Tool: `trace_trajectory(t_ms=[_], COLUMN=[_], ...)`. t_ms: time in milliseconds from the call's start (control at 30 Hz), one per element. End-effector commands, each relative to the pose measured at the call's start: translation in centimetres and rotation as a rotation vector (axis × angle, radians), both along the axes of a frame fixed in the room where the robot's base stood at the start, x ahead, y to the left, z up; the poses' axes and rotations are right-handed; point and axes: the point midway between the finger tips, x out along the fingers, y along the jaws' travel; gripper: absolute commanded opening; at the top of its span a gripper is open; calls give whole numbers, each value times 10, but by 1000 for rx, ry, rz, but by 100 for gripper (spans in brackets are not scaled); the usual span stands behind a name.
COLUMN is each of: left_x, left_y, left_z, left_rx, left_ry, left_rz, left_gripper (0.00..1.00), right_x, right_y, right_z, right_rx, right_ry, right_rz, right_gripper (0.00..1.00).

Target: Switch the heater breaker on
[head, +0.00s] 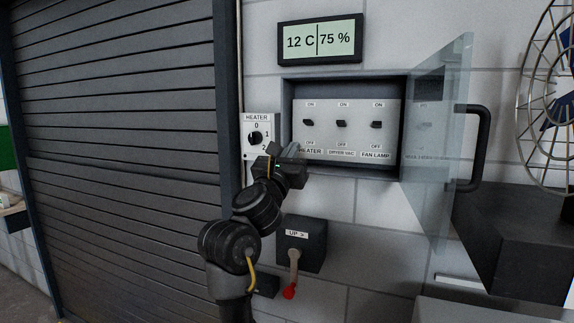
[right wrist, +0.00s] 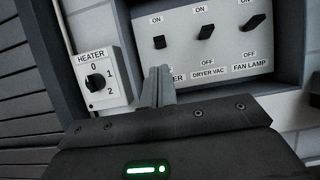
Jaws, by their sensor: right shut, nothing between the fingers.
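The breaker panel (head: 325,150) is in a recessed box in the wall, with three dark levers marked ON above and OFF below. The heater breaker lever (head: 308,122) is the leftmost; it also shows in the right wrist view (right wrist: 159,42). I cannot tell clearly which way it is tipped. My right gripper (head: 292,151) is shut and empty, its fingertips (right wrist: 158,84) below the heater lever, over part of the HEATER label and its OFF mark. A gap shows between fingertips and lever in the picture. My left gripper is not in view.
The clear box door (head: 436,150) stands open at the right with a dark handle (head: 484,150). A heater dial (head: 254,138) is left of the box. A red-tipped crank lever (head: 292,275) is below. A shutter (head: 120,150) fills the left; a fan (head: 550,100) is right.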

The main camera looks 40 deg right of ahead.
Motion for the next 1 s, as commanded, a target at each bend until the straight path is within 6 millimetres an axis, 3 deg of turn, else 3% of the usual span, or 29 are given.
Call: trace_trajectory(t_ms=[100, 300, 867, 1000], left_x=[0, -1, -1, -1], left_y=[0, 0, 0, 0], left_z=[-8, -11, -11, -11], left_rx=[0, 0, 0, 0], left_ry=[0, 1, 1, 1], left_rz=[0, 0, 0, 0], left_gripper=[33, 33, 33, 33], right_x=[-9, -16, -17, -12], right_y=[15, 26, 27, 28], right_z=[-1, 2, 3, -9], right_rx=[3, 1, 1, -35], right_ry=[-3, 1, 1, 54], right_rz=[2, 0, -1, 2], right_gripper=[0, 0, 0, 0])
